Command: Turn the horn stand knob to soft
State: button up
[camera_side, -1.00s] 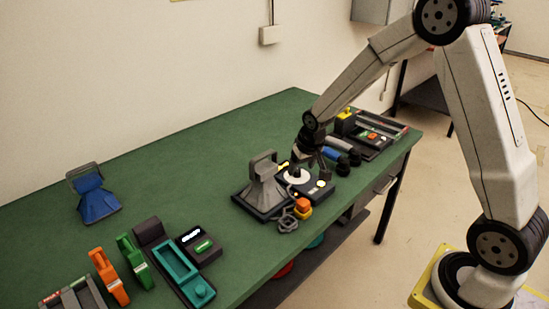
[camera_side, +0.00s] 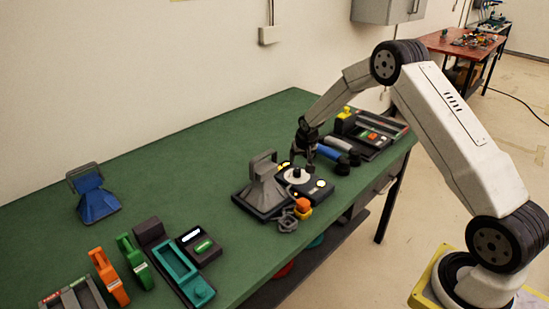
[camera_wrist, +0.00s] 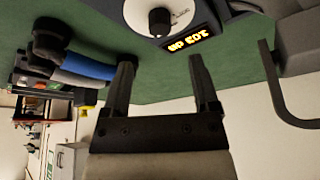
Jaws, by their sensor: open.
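The horn stand knob (camera_side: 297,171) is a small black knob on a white round dial, set in a dark base beside the grey horn (camera_side: 267,188). The dial's lettering is too small to read surely. My gripper (camera_wrist: 161,62) is open and empty, behind the knob and apart from it, as the side view (camera_side: 303,157) shows.
The green table's middle is clear.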

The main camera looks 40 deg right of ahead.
aim_at(297, 170)
jog(key=shift+x, duration=3.85)
jog(key=shift+c, duration=0.2)
grip_shut()
